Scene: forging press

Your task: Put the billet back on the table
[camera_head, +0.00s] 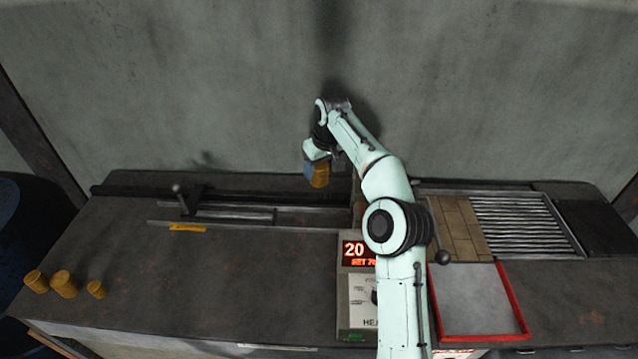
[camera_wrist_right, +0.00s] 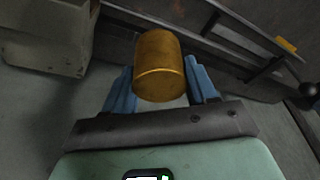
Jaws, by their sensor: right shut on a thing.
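My right gripper (camera_head: 313,168) is shut on a golden, cylindrical billet (camera_head: 320,177) and holds it over the back middle of the dark table (camera_head: 230,280). In the right wrist view the billet (camera_wrist_right: 159,66) sits between the two blue fingers of the right gripper (camera_wrist_right: 161,88). Several similar billets stand close together at the table's front left: one at the far left (camera_head: 36,281), a larger-looking one (camera_head: 64,284) and a smaller-looking one (camera_head: 97,289). My left gripper is not in view.
A control box (camera_head: 357,283) with a red display reading 20 stands mid-table, partly behind my right arm. A rail with a lever (camera_head: 185,198) runs along the back left. A red-rimmed tray (camera_head: 521,318), tan bricks (camera_head: 460,228) and a slatted grate (camera_head: 520,225) lie right. The left-centre tabletop is clear.

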